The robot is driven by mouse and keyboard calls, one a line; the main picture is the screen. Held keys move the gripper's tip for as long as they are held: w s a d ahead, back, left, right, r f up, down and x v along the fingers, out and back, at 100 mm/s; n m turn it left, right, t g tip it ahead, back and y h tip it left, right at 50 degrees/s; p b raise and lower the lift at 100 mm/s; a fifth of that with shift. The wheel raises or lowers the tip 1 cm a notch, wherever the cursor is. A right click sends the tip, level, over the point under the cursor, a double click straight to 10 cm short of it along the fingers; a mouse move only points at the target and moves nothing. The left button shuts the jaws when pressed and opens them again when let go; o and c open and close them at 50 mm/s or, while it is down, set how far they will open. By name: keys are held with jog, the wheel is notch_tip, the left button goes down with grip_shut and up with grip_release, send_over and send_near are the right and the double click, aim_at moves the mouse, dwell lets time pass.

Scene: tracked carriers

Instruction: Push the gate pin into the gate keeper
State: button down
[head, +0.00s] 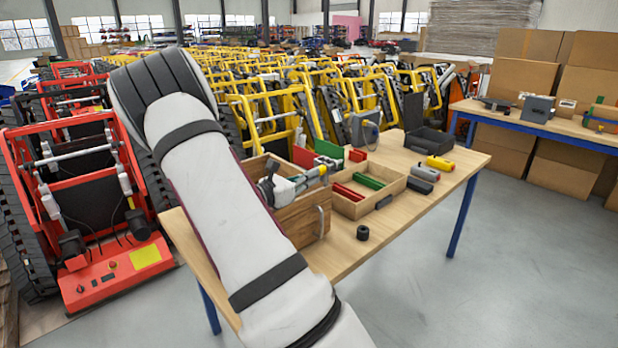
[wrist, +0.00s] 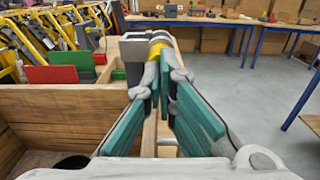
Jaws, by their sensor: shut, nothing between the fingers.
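My gripper (head: 318,175) is above the open wooden box (head: 308,222) on the workbench, reaching toward the divided tray (head: 352,207). In the wrist view its teal-padded fingers (wrist: 162,85) are shut and empty. The wooden box wall (wrist: 60,108) is to the left of the fingers there. The box has an upright handle (head: 320,222) on its outer side. I cannot pick out the gate pin or the gate keeper with certainty. A small dark fitting (head: 384,201) is on the tray's near side. My arm and fingers hide part of the box and bench.
Red and green bars lie in the tray. A black ring (head: 362,232) stands on the bench in front. A dark bin (head: 428,142), grey cylinders (head: 425,173) and a yellow cylinder (head: 440,163) are farther right. Red (wrist: 52,75) and green panels stand behind the box. The bench's front right is clear.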

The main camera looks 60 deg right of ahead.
jog(key=v, duration=1.4)
jog(key=shift+a, duration=0.15)
jog(key=shift+w+p, duration=0.1)
jog(key=shift+p, duration=0.2)
